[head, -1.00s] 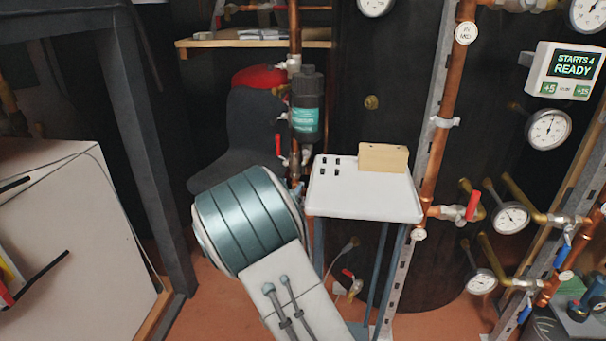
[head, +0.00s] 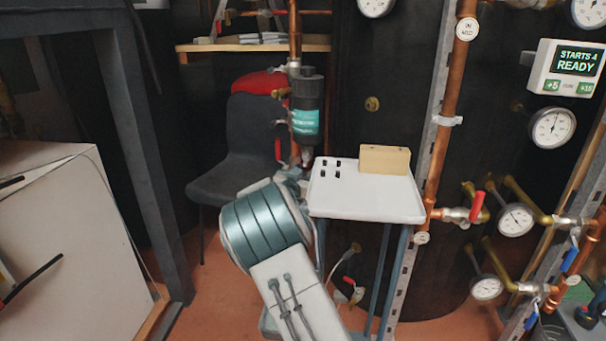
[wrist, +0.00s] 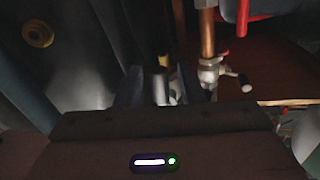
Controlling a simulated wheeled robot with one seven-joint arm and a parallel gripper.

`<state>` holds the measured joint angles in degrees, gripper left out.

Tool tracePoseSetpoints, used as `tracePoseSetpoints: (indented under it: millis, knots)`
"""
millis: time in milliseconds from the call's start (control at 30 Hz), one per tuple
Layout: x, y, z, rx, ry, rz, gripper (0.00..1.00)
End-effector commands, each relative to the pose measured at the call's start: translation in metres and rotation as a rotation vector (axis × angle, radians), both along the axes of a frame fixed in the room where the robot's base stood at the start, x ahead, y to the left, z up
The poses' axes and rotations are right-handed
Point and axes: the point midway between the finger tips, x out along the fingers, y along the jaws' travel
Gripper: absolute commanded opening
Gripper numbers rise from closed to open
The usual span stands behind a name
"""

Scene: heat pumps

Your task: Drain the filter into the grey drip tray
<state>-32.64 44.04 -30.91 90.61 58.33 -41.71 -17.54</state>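The filter (head: 306,105) is a dark upright canister with a teal label on the copper pipe, left of centre in the head view. A small drain fitting with a pale end (wrist: 161,88) shows in the wrist view. My gripper (wrist: 162,92) has its dark fingers apart on either side of that fitting; I cannot tell whether they touch it. In the head view my wrist is just below the filter, and my arm hides the fingertips. I cannot make out a grey drip tray in either view.
A white tray-topped stand (head: 340,205) with a wooden block (head: 384,159) is close right of my wrist. A dark chair (head: 240,140) stands behind. Gauges and pipes fill the right.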

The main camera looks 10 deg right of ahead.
Motion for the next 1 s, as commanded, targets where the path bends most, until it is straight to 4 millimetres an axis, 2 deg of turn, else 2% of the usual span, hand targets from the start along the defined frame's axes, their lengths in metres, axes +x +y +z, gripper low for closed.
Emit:
tracePoseSetpoints:
  millis: [33,100,133,567,1000]
  knots:
    - [0.0,0.0,0.0,0.0,0.0,0.0,0.24]
    - [0.0,0.0,0.0,0.0,0.0,0.0,0.05]
    - [0.0,0.0,0.0,0.0,0.0,0.0,0.0]
    - [0.001,0.002,0.001,0.057,-0.016,0.0,0.0]
    - [0.005,0.017,0.007,0.39,-0.115,0.0,0.0]
